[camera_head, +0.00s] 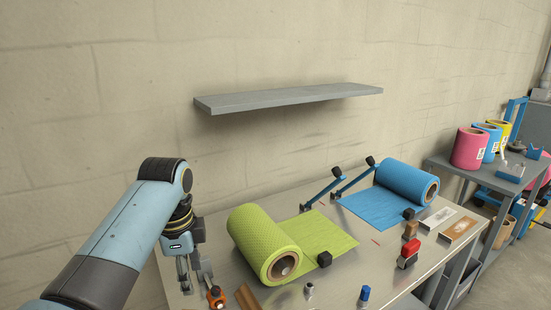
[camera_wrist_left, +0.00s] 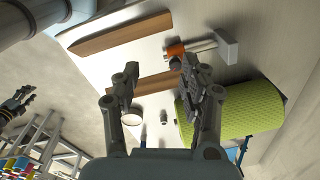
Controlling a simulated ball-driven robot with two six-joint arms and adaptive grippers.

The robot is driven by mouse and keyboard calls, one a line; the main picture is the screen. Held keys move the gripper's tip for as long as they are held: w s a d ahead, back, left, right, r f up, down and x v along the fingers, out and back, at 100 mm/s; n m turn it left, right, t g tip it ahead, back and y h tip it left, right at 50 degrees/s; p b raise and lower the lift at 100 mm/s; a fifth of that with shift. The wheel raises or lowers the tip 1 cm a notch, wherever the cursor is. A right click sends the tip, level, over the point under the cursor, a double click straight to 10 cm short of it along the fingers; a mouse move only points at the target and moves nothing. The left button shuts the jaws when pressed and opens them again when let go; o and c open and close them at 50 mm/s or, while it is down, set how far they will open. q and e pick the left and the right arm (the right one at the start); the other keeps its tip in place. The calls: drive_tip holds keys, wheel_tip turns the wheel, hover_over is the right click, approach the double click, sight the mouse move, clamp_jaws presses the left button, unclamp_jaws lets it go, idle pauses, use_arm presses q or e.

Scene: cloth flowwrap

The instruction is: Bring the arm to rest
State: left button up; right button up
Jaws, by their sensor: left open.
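My left arm comes in from the left in the head view, and its gripper (camera_head: 186,276) points down beside the bench's left end, left of the green roll (camera_head: 258,240). In the left wrist view its two fingers (camera_wrist_left: 158,90) stand wide apart with nothing between them in their grasp. The bench top, wooden strips and a hammer show beyond the fingers. A dark jointed thing (camera_wrist_left: 16,105) at the left edge of that view may be my right gripper; its jaws are too small to read.
The bench (camera_head: 345,265) carries the green roll, a blue roll (camera_head: 403,180), a red-handled tool (camera_head: 408,254), a blue-capped piece (camera_head: 364,295) and an orange-and-grey hammer (camera_head: 215,296). A grey shelf (camera_head: 290,97) juts from the wall above. A side table with coloured rolls (camera_head: 470,148) stands right.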

use_arm(q)
drive_tip(key=s+a+f+n+t, duration=0.1)
drive_tip(key=s+a+n, duration=0.25)
drive_tip(key=s, duration=0.35)
drive_tip(key=s+a+f+n, duration=0.1)
drive_tip(key=s+a+n, duration=0.25)
drive_tip(key=s, duration=0.45)
drive_tip(key=s+r+n+t, duration=0.2)
drive_tip(key=s+r+n, duration=0.55)
drive_tip(key=s, duration=0.65)
drive_tip(key=a+f+g+y+b, duration=0.2)
drive_tip(key=f+b, duration=0.8)
drive_tip(key=f, duration=2.4)
drive_tip(key=s+f+b, duration=0.3)
drive_tip(key=s+f, duration=0.3)
drive_tip(key=f, duration=0.3)
drive_tip(key=s+a+f+b, duration=0.1)
drive_tip(key=s+f+b, duration=0.3)
drive_tip(key=s+f, duration=0.3)
drive_tip(key=s+a+f+h+b, duration=0.1)
drive_tip(key=s+f+b, duration=0.2)
drive_tip(key=s+f, duration=0.4)
wheel_tip(320, 180, down, 6)
drive_tip(key=shift+a+r+g, duration=0.15)
drive_tip(key=shift+r+g, duration=0.05)
drive_tip(key=shift+g, duration=0.1)
